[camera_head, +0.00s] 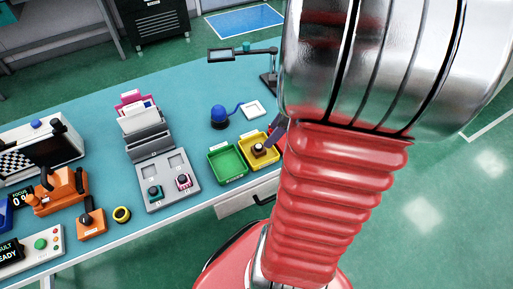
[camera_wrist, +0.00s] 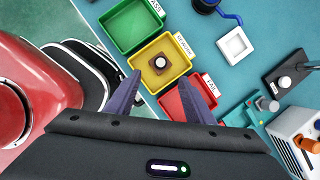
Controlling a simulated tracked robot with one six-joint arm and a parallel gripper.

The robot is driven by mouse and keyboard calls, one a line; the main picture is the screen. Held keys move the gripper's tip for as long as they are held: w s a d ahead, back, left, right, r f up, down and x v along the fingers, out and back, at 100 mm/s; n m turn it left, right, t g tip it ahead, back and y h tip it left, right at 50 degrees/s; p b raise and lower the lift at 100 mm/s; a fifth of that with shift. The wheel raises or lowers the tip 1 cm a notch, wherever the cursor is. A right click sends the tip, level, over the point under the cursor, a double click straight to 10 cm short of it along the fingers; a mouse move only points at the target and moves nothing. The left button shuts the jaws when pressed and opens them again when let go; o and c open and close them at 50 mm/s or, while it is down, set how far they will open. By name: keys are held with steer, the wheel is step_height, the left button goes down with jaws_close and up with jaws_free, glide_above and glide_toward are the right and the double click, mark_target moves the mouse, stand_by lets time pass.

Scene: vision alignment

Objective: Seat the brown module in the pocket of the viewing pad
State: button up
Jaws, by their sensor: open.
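The brown module (camera_head: 259,150) sits in the yellow bin; it has a dark base and a pale round top. In the wrist view the module (camera_wrist: 157,69) shows between and just beyond my fingertips. My gripper (camera_wrist: 162,82) is open and empty, its two dark fingers spread over the near side of the bin. In the head view only a dark piece of my gripper (camera_head: 278,130) shows beside my arm. A white square pad with a recessed centre (camera_wrist: 236,46), which looks like the viewing pad, lies on the blue table; it also shows in the head view (camera_head: 253,108).
The yellow bin (camera_wrist: 180,65) stands between a green bin (camera_wrist: 120,40) and a red bin (camera_wrist: 172,104). A blue domed device (camera_head: 219,117) is near the pad. A grey tray (camera_head: 155,167) holds teal and pink modules. A dark stand (camera_head: 268,80) rises behind.

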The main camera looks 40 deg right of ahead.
mark_target(260, 146)
steer(key=x, duration=0.4)
steer(key=shift+x, duration=2.6)
steer(key=shift+w+a+r, duration=0.1)
steer(key=shift+w, duration=0.1)
steer(key=c, duration=0.7)
steer(key=shift+r, duration=0.1)
